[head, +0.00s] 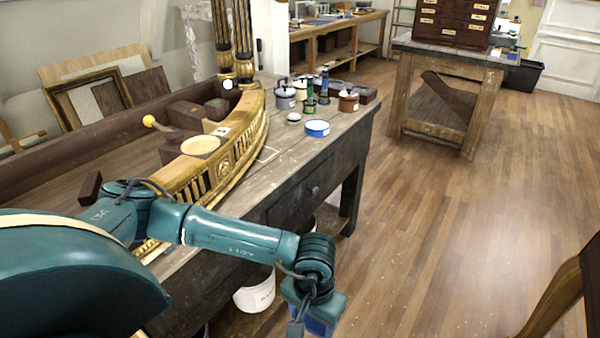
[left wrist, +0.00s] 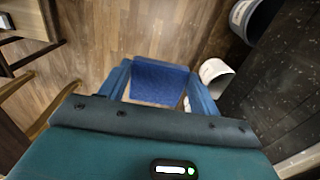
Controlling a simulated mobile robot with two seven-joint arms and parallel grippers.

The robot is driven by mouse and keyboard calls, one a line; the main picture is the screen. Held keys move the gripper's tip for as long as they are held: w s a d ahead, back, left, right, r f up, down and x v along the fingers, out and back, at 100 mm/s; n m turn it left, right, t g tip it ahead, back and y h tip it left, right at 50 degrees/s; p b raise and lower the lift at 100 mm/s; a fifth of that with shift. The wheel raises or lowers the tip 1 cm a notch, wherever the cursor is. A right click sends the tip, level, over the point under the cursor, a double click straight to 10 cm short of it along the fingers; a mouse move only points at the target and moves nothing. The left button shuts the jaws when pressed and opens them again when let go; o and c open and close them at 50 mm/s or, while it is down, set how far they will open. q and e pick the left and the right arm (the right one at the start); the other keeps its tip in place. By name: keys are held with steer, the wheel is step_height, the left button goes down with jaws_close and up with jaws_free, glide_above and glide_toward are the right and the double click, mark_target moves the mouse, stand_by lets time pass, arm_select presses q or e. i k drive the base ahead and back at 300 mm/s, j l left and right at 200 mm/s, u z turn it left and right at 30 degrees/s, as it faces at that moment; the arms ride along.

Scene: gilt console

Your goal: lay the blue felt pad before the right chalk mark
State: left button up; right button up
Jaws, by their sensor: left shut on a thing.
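My left gripper (head: 316,318) hangs low in front of the workbench, over the floor side of its front edge. In the left wrist view its two blue fingers (left wrist: 162,86) are shut on the blue felt pad (left wrist: 160,80), which shows between them with the wooden floor below. In the head view the pad cannot be told apart from the blue fingers. A thin pale chalk line (head: 267,155) lies on the bench top beside the gilt console; whether it is the right mark I cannot tell. My right gripper is not in view.
The gilt console (head: 212,165) lies along the workbench (head: 335,152). Several paint tins, a blue-rimmed tin (head: 317,127) and a small white lid (head: 294,117) stand at the bench's far end. A white bucket (head: 256,290) is below the bench.

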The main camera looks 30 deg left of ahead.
mark_target(279, 160)
steer(key=i, duration=1.4)
steer(key=i+l+u, duration=0.1)
steer(key=i, duration=1.3)
steer(key=i+u, duration=0.1)
steer(key=u, duration=0.8)
steer(key=i+l+u, duration=0.1)
steer(key=u, duration=0.3)
